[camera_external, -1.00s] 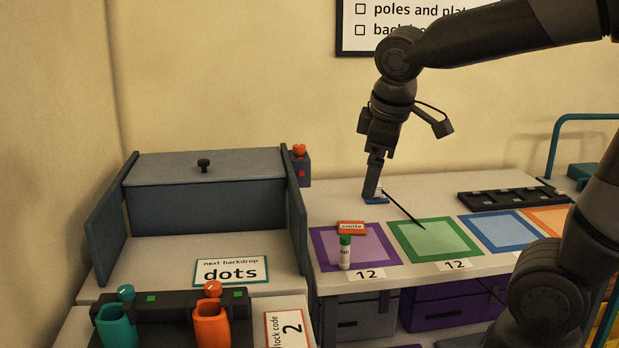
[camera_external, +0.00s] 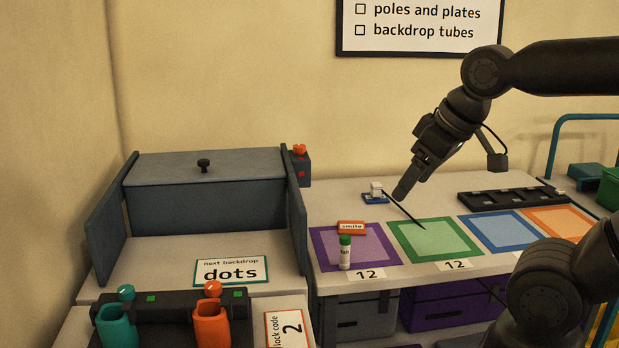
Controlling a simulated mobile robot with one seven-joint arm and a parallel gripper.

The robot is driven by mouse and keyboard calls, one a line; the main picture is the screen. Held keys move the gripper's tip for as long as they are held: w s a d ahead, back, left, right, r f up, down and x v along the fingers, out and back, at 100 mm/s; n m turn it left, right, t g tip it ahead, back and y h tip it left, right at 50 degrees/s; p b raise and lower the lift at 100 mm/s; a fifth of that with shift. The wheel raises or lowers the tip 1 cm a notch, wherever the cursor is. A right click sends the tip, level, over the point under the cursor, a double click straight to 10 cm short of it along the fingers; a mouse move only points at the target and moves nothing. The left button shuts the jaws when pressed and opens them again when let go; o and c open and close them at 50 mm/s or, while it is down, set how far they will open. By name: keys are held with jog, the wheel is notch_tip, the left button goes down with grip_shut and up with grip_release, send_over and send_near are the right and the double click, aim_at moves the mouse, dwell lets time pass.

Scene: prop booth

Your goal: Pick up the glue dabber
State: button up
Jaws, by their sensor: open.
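A small white bottle with a green cap (camera_external: 345,254), which looks like the glue dabber, stands upright at the front of the purple-bordered mat (camera_external: 383,261). Its label is too small to read. My gripper (camera_external: 402,192) is open and tilted, pointing down and left above the back of the counter. It is empty as far as I can see, behind and to the right of the bottle and well apart from it. Its fingers overlap in this view.
A small white block on a blue base (camera_external: 374,198) sits just left of my fingertips. A thin black stick (camera_external: 408,214) slants toward the green mat (camera_external: 468,250). An orange "smile" tag (camera_external: 351,227) is behind the bottle. A black tray (camera_external: 510,198) lies right.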

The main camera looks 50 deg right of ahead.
jog(key=c, duration=0.5)
jog(key=m+g, duration=0.4)
jog(key=g, duration=0.2)
send_over(345, 235)
notch_tip(345, 235, down, 17)
jog(key=shift+s+a+r, duration=0.1)
jog(key=shift+a, duration=0.05)
jog(key=shift+f, duration=0.4)
notch_tip(345, 235, down, 5)
jog(key=shift+f, duration=0.15)
jog(key=shift+a+f, duration=0.1)
jog(key=shift+f, duration=2.55)
